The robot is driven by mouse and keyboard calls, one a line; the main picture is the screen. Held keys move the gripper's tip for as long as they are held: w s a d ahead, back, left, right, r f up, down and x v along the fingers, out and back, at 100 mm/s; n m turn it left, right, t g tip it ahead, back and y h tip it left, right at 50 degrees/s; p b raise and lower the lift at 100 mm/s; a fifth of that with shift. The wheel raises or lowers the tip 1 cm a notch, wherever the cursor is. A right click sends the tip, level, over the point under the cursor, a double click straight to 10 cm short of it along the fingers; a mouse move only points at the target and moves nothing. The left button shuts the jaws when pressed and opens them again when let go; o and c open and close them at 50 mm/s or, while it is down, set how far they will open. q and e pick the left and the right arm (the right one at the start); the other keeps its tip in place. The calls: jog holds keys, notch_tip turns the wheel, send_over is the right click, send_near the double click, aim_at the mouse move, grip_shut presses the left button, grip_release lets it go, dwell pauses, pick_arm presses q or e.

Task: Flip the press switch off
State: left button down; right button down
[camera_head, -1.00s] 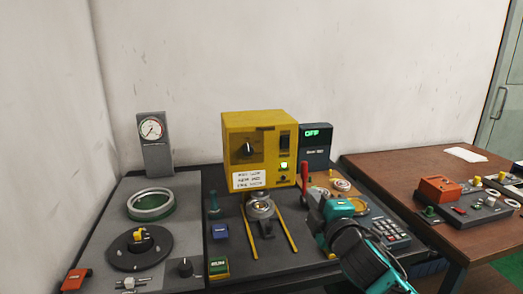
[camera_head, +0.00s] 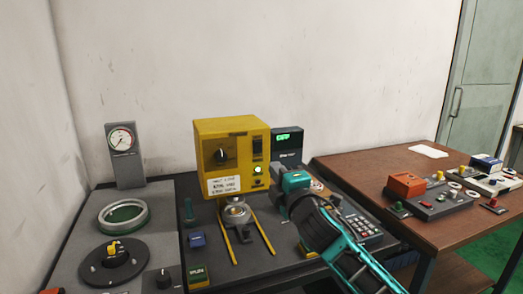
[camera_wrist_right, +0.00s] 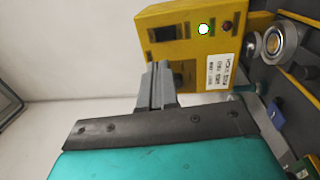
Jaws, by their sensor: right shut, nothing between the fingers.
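The yellow press box (camera_head: 207,150) stands at the back of the dark bench. A black rocker switch (camera_head: 258,148) is on the upper right of its front, above a lit green lamp (camera_head: 257,170). A dark switch (camera_wrist_right: 168,32) and the bright lamp (camera_wrist_right: 203,29) also show in the right wrist view. My right gripper (camera_head: 281,181) is in front of the box's lower right side, below the switch. In the right wrist view its fingers (camera_wrist_right: 158,85) are shut and empty, overlapping the box's edge near a dark knob; contact cannot be told. My left gripper is not in view.
A dark display unit (camera_head: 288,145) with green text stands right of the box. A round silver fixture (camera_head: 236,212) between yellow rails sits before it. A gauge (camera_head: 122,140) and ring (camera_head: 122,217) are left. A brown table (camera_head: 340,170) is at right.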

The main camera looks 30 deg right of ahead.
aim_at(258, 145)
jog(key=x, duration=1.1)
jog(key=shift+w, duration=0.1)
